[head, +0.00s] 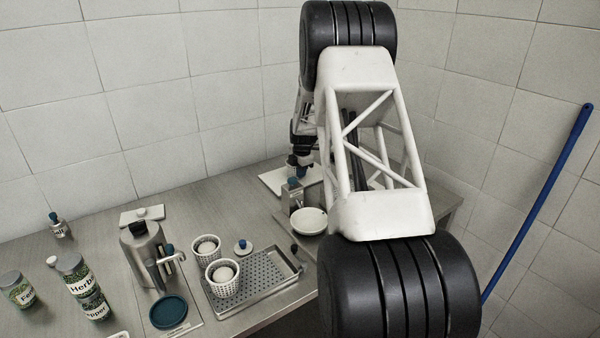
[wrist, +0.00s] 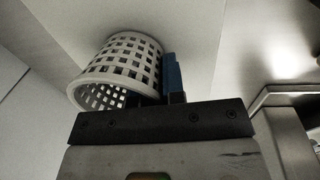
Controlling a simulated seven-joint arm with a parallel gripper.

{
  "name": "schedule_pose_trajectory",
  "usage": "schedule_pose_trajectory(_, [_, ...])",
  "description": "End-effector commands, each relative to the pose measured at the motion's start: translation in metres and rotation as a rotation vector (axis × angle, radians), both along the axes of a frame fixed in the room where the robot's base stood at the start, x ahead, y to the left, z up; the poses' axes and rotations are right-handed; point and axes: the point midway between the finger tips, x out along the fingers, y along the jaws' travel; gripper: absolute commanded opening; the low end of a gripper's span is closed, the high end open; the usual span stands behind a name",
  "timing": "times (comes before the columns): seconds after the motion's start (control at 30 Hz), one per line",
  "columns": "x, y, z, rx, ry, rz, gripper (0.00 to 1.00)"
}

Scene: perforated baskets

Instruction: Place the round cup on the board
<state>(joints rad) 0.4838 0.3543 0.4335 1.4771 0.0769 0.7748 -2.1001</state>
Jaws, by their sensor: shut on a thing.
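The round cup (wrist: 128,62) is a white perforated basket and shows close up in the wrist view. My gripper (wrist: 170,78) is shut on its wall, with a blue finger along the cup's right side; the other finger is mostly hidden. The cup appears tilted in that view, its open rim toward the lower left. In the head view my gripper (head: 301,160) is at the far back, over or near the pale board (head: 272,180). The held cup cannot be made out there. Whether it touches the board is unclear.
A metal container (head: 292,197) and a white bowl (head: 309,221) stand in front of the board. A metal pot (head: 140,250) and jars (head: 82,287) stand left.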

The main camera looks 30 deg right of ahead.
Motion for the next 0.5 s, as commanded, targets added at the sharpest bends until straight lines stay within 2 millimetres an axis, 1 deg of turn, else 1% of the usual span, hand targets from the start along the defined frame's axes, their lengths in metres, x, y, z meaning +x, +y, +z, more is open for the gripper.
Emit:
schedule_pose_trajectory(0.27, [-0.0001, 0.0001, -0.0025, 0.0, 0.001, 0.0, 0.0])
schedule_pose_trajectory(0.3, [-0.0001, 0.0, -0.0029, 0.0, 0.0, 0.0, 0.11])
schedule_pose_trajectory(0.37, [-0.0001, 0.0, -0.0026, 0.0, 0.0, 0.0, 0.21])
schedule_pose_trajectory(0.4, [-0.0001, 0.0, -0.0026, 0.0, 0.0, 0.0, 0.27])
schedule_pose_trajectory(0.47, [-0.0001, 0.0001, -0.0026, 0.0, 0.0, 0.0, 0.35])
schedule_pose_trajectory(0.5, [-0.0001, 0.0, -0.0026, 0.0, 0.0, 0.0, 0.35])
